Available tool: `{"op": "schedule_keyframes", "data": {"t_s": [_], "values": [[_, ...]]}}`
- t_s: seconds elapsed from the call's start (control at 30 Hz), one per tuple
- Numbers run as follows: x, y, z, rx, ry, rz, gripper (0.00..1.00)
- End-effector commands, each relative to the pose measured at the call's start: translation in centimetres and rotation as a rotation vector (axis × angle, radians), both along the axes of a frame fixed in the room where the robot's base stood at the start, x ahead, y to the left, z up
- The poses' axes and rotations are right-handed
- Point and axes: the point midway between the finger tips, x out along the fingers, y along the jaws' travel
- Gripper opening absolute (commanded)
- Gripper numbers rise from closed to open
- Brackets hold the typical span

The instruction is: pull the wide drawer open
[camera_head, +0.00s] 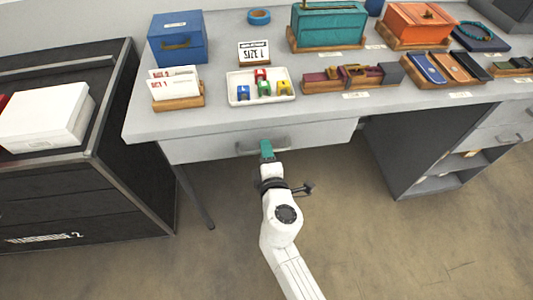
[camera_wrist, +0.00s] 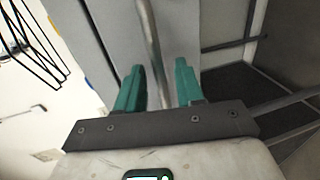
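The wide drawer (camera_head: 205,148) has a pale grey front under the desk top and looks closed. Its grey bar handle (camera_head: 246,149) is on the middle of that front, partly hidden by my gripper (camera_head: 267,150). In the wrist view, the handle (camera_wrist: 151,45) runs between the two teal fingers of my gripper (camera_wrist: 159,67). The fingers stand apart on either side of the bar, with a gap visible at the right finger. Contact at the left finger cannot be told. The drawer front (camera_wrist: 183,35) lies just beyond the fingertips.
The grey desk top (camera_head: 215,120) carries a white tray (camera_head: 232,95) of small coloured pieces, a blue box (camera_head: 178,45) and several other items. A black cabinet (camera_head: 95,195) stands at left. A grey pedestal (camera_head: 400,165) stands at right. The floor before the drawer is clear except for my arm.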

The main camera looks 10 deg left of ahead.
Motion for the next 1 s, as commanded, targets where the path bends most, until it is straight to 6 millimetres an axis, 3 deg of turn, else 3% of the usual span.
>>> {"op": "schedule_keyframes", "data": {"t_s": [0.13, 0.5, 1.0], "values": [[-0.02, -0.02, 0.00, 0.000, 0.000, 0.000, 0.35], [-0.04, -0.02, 0.00, 0.000, 0.000, 0.000, 0.00], [-0.06, -0.04, -0.04, 0.000, 0.001, -0.001, 0.00]]}}
